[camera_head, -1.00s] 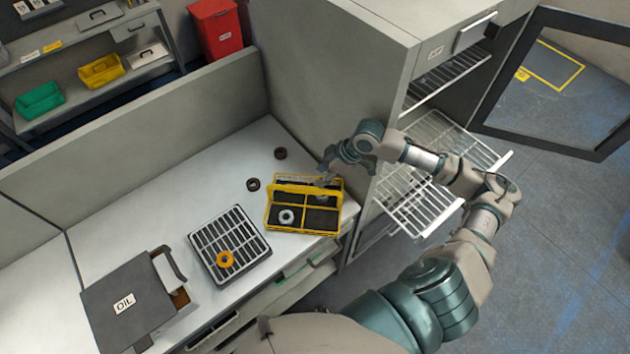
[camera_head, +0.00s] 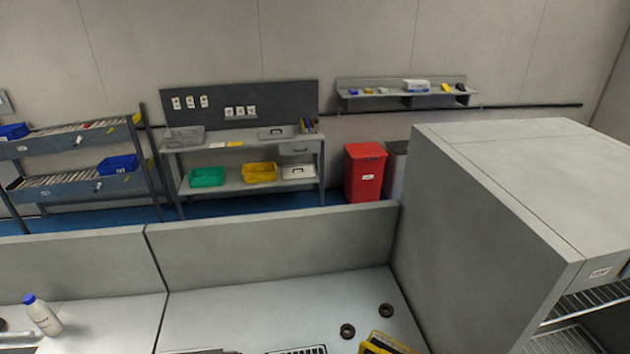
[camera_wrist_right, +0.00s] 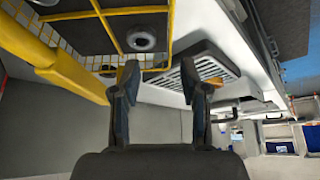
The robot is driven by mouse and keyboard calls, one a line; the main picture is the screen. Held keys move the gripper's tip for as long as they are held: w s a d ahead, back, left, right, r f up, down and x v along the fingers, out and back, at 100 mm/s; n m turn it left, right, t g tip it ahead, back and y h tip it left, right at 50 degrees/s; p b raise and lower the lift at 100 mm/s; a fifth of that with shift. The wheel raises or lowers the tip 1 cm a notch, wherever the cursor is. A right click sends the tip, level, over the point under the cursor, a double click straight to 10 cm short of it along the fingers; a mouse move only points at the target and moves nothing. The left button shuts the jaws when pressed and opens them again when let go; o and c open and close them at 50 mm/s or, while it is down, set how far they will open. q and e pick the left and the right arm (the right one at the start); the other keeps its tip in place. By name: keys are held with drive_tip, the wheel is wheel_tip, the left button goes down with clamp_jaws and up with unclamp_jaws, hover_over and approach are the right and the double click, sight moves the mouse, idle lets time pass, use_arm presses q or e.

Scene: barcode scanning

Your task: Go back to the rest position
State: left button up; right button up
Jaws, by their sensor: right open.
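My right gripper (camera_wrist_right: 166,85) shows in the right wrist view with its two fingers apart and nothing between them. The yellow divided carrier (camera_wrist_right: 105,15) is close by, above and to the left of the fingers in that view, with a round metal part (camera_wrist_right: 141,38) in one compartment. The grey grated tray (camera_wrist_right: 212,66) lies just beyond the fingertips. In the head view only the top edge of the yellow carrier (camera_head: 384,343) shows at the bottom. Neither arm appears in the head view, and my left gripper is not seen.
Two dark rings (camera_head: 347,331) (camera_head: 386,310) lie on the white table (camera_head: 250,307). A white bottle with a blue cap (camera_head: 43,316) stands at the left. A tall grey cabinet (camera_head: 490,210) blocks the right side. A low partition (camera_head: 280,240) runs behind the table.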

drive_tip(key=s+a+f+m+h, duration=0.1)
drive_tip(key=s+a+f+m, duration=0.3)
drive_tip(key=s+f, duration=0.3)
drive_tip(key=s+d+f+m+h, duration=0.3)
drive_tip(key=s+m, duration=0.2)
drive_tip(key=s, duration=0.4)
wheel_tip(320, 180, down, 28)
drive_tip(key=s+g+b, duration=0.1)
drive_tip(key=s+b, duration=0.1)
drive_tip(key=b, duration=0.1)
drive_tip(key=s+d+f+g+b, duration=0.1)
drive_tip(key=s+d+f+b, duration=0.1)
drive_tip(key=s+f, duration=1.5)
drive_tip(key=shift+s+d+f+n+g+h, duration=0.3)
drive_tip(key=shift+s+d+f+n, duration=0.1)
drive_tip(key=shift+d+f, duration=0.25)
drive_tip(key=shift+s+d, duration=0.1)
